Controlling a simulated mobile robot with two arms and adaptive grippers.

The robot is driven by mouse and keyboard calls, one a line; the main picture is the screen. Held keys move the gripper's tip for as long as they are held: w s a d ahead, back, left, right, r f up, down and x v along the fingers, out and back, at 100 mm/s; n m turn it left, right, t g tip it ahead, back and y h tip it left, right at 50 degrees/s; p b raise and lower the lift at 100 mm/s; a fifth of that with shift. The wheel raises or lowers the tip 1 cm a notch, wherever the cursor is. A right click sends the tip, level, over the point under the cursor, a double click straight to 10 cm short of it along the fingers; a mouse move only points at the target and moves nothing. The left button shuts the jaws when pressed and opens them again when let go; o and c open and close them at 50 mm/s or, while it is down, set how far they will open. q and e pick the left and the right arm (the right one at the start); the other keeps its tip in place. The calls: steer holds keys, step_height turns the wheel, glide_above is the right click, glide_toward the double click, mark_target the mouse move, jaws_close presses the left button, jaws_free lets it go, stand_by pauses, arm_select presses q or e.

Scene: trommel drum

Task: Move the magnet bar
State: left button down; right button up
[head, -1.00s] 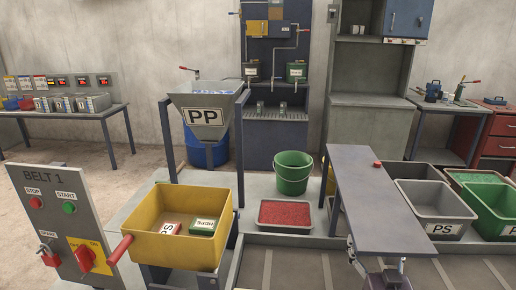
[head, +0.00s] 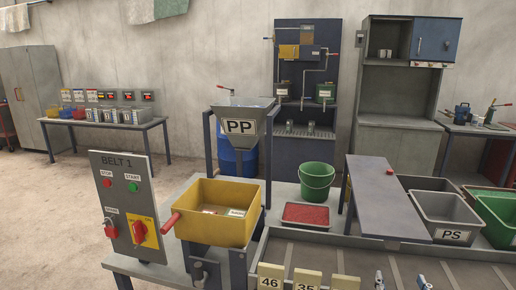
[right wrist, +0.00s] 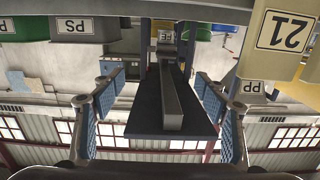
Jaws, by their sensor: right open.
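A flat blue-grey plate (head: 390,200) lies above the belt at right of centre in the head view. In the right wrist view, which is upside down, a long grey bar (right wrist: 172,100) runs along this dark plate (right wrist: 145,112); I take it to be the magnet bar. My right gripper (head: 401,281) shows only its tips at the bottom edge of the head view. In the wrist view it (right wrist: 163,90) is open, its blue-padded fingers on either side of the bar and apart from it. My left gripper is out of view.
A yellow hopper (head: 215,227) and the BELT 1 panel (head: 122,175) stand left. A red tray (head: 307,215) and green bucket (head: 317,180) are behind the belt. Grey PS bin (head: 445,213) is right of the plate. Cream numbered bins (head: 308,279) line the front edge.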

steer(key=s+a+f+n+g+y, duration=0.3)
steer(key=s+a+f+g, duration=0.4)
steer(key=s+a+f, duration=0.5)
steer(key=s+a+f+n+g+y, duration=0.1)
steer(key=s+a+f+g, duration=0.15)
steer(key=s, duration=0.65)
steer(key=s+a+f+g, duration=0.1)
steer(key=s+f+g, duration=0.3)
steer(key=s, duration=0.4)
step_height(320, 180, down, 25)
steer(key=s+g, duration=0.1)
steer(key=s+d+f+g, duration=0.1)
steer(key=s+d+f, duration=0.2)
steer(key=s+f, duration=1.4)
steer(key=shift+s+f+n, duration=0.2)
steer(key=shift+s+n, duration=0.2)
steer(key=shift+s, duration=0.15)
steer(key=shift+d+g, duration=0.1)
steer(key=shift+g, duration=0.15)
